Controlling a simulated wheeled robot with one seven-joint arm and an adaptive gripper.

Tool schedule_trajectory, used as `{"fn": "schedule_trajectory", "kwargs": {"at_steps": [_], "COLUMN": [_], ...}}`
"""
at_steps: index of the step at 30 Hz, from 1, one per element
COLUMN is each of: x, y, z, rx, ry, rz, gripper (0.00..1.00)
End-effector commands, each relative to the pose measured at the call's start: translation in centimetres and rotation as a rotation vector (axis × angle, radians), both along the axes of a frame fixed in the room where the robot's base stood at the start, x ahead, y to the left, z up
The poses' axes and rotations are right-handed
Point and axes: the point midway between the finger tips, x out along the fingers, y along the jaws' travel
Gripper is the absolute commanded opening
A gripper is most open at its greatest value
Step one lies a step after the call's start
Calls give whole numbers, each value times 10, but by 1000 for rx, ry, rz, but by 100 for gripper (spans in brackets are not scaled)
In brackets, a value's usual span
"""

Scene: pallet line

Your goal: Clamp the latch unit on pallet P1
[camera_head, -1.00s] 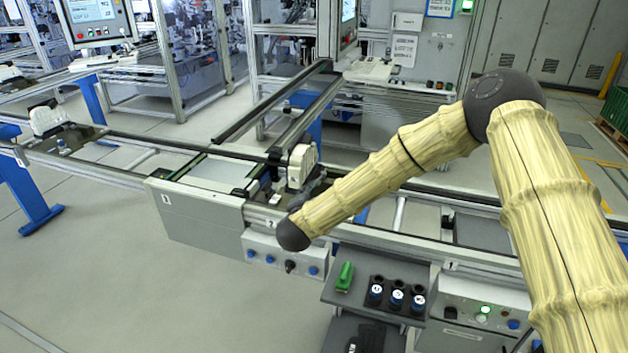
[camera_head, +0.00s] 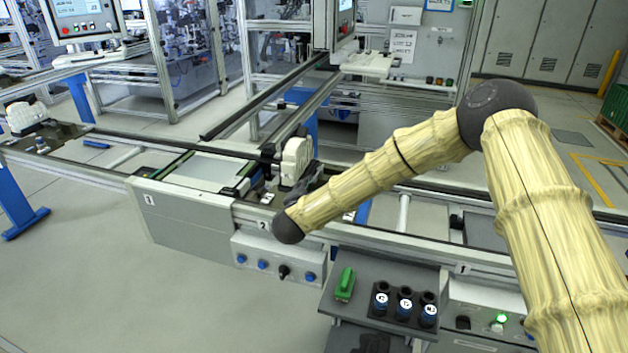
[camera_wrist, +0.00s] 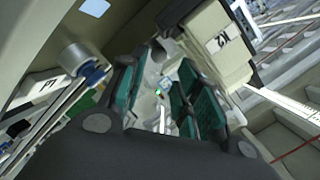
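A cream-white latch unit (camera_head: 296,160) stands upright on a dark pallet (camera_head: 255,189) on the conveyor, in the middle of the head view. My gripper (camera_head: 308,182) is low beside it, on its right; the forearm partly hides it. In the wrist view, my gripper's two teal-padded fingers (camera_wrist: 162,105) are apart, with a gap showing pale surfaces and a small green light. A cream block with a dark-marked label (camera_wrist: 222,42), apparently the latch unit, is beyond the right finger. I cannot read the label surely or tell whether a finger touches it.
A second white unit (camera_head: 27,115) stands on the conveyor at far left. A control box with blue knobs (camera_head: 278,262) is below the front rail. A monitor (camera_head: 84,17) stands at back left.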

Motion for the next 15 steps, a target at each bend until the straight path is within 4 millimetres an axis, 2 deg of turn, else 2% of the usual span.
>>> {"fn": "schedule_trajectory", "kwargs": {"at_steps": [9, 15], "x": [50, 73], "y": [-11, -17], "z": [-9, -16], "rx": [0, 0], "ry": [2, 2], "rz": [-5, -5], "gripper": [32, 32]}}
